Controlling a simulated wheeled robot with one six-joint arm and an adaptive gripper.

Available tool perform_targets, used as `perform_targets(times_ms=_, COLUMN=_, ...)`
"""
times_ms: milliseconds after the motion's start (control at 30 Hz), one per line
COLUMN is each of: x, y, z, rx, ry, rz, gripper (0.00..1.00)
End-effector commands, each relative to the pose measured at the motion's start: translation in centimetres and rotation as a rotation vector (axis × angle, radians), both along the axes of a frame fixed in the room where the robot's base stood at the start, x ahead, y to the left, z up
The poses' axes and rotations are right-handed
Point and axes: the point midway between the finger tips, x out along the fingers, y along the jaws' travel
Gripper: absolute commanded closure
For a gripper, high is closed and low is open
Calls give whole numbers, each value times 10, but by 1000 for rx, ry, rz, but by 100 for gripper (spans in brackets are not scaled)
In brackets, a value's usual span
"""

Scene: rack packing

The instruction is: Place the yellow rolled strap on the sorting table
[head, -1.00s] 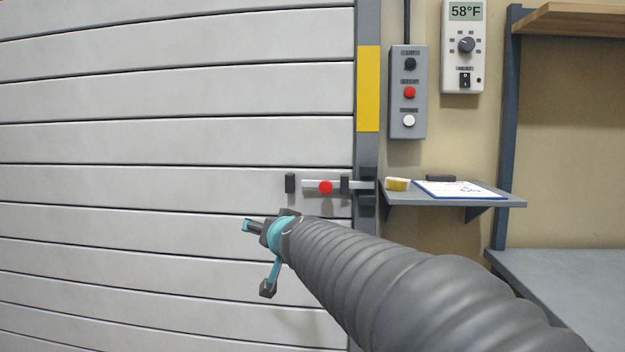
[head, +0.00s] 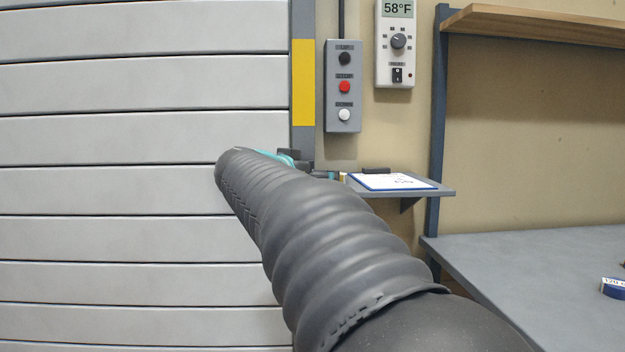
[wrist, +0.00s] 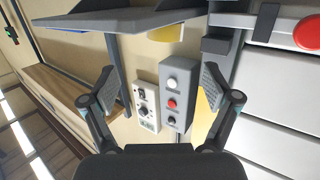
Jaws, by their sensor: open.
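The yellow rolled strap (head: 343,177) lies on the small grey wall shelf (head: 440,191), left of a clipboard. Only a sliver of it shows in the head view, beside my gripper (head: 320,174), which is mostly hidden behind my own arm. In the wrist view my gripper (wrist: 159,88) is open, its fingers wide apart with nothing between them. A grey table (head: 530,270), seemingly the sorting table, stands at the lower right.
A clipboard (head: 390,182) lies on the shelf. A button box (head: 342,86) and a thermostat (head: 395,45) are on the wall above. A slatted door (head: 140,135) fills the left. A blue-and-white object (head: 614,288) sits on the table; its visible left part is clear.

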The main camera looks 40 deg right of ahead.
Motion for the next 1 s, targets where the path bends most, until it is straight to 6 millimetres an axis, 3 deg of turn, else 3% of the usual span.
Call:
perform_targets(times_ms=300, x=24, y=-49, z=-9, rx=-1, ry=-1, rz=1, gripper=13)
perform_targets(times_ms=567, x=32, y=-63, z=-12, rx=-1, ry=-1, rz=2, gripper=13)
perform_targets(times_ms=1000, x=56, y=-102, z=-23, rx=0, ry=-2, rz=1, gripper=13)
